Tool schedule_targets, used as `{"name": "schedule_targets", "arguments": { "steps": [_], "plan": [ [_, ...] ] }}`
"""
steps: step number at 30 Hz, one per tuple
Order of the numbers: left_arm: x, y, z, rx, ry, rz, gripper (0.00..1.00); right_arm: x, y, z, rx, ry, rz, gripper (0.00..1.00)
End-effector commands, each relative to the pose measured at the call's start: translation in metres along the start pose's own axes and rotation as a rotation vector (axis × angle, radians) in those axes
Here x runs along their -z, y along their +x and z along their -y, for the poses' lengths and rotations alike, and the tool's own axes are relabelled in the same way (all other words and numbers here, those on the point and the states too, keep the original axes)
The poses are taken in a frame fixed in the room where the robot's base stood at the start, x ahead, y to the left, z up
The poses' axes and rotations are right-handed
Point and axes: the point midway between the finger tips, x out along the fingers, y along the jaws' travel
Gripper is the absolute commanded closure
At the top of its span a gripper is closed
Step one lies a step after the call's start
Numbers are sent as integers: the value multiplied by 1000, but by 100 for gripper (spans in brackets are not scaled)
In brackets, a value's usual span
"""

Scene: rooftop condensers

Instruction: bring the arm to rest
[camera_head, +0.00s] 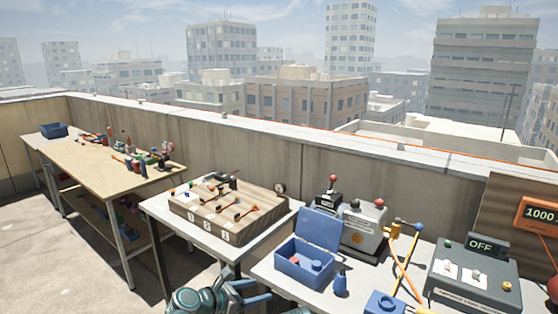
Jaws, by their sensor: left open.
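My left gripper (251,294) shows at the bottom edge of the head view, left of centre. It is dark with teal parts, and its fingers point to the right and stand apart. I see nothing between them. It appears in front of the white table (161,213) and left of the table with the blue box. The lower part of my left arm is cut off by the frame. My right gripper is not in view.
A wooden board with levers (225,208) sits on the white table. To its right are an open blue box (304,267), a grey lever machine (362,236) and a dark unit marked OFF (472,281). A long workbench (92,161) stands left. Floor shows between the tables.

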Motion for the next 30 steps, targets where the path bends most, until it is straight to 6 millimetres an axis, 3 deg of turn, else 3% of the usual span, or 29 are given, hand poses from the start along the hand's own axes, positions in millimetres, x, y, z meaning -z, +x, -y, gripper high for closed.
{"name": "schedule_targets", "arguments": {
  "steps": [8,17,24,30],
  "plan": [
    [4,5,26,79,235,-89,31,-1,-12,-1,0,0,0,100],
    [21,3,72,278,708,-241,31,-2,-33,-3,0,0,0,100],
    [45,-24,122,679,1378,-391,31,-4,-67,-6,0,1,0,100],
    [59,-66,140,1139,1891,-434,31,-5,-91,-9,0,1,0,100]
  ]
}}
